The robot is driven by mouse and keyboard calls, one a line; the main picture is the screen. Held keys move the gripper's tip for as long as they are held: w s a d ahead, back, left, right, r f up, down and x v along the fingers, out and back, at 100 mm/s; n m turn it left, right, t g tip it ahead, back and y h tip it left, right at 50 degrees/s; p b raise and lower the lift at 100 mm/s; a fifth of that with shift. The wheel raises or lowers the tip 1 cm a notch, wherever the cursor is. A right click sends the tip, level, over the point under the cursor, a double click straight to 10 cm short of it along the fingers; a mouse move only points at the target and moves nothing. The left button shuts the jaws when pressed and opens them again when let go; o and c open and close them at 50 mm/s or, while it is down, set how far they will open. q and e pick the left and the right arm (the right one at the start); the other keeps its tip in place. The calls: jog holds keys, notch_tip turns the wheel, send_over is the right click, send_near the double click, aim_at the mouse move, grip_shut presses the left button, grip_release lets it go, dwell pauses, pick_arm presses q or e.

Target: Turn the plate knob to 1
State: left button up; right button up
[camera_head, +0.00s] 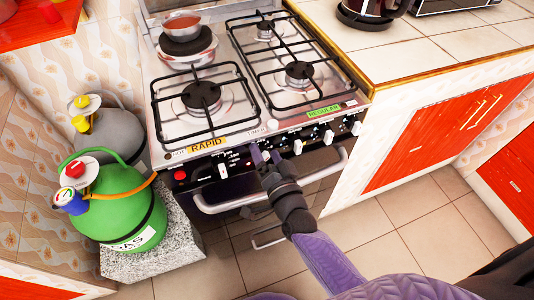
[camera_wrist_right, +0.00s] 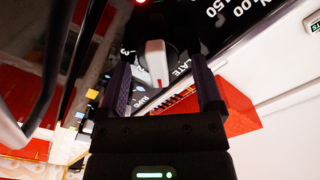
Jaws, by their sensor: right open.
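The plate knob (camera_wrist_right: 155,62) shows in the right wrist view as a white grip on a dark round base, with lettering ending in "LATE" beside it. My right gripper (camera_wrist_right: 161,84) is open, its two dark fingers on either side of the knob's near end; I cannot tell whether they touch it. In the head view the right gripper (camera_head: 264,155) is at the stove's front control panel, and its fingers hide part of the panel there. The stove (camera_head: 222,142) has other white knobs (camera_head: 328,137) along the panel. My left gripper is not in view.
An oven handle bar (camera_head: 225,206) runs below the panel. A green gas cylinder (camera_head: 125,205) and a grey one (camera_head: 112,135) stand left of the stove. A tiled counter (camera_head: 385,50) adjoins its right side.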

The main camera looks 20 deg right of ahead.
pick_arm(q)
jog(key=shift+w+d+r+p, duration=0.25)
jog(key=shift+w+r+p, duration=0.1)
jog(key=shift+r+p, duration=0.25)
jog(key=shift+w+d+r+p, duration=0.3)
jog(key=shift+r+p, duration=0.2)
jog(key=shift+p, duration=0.1)
pick_arm(e)
jog(key=s, duration=1)
jog(key=shift+d, duration=0.2)
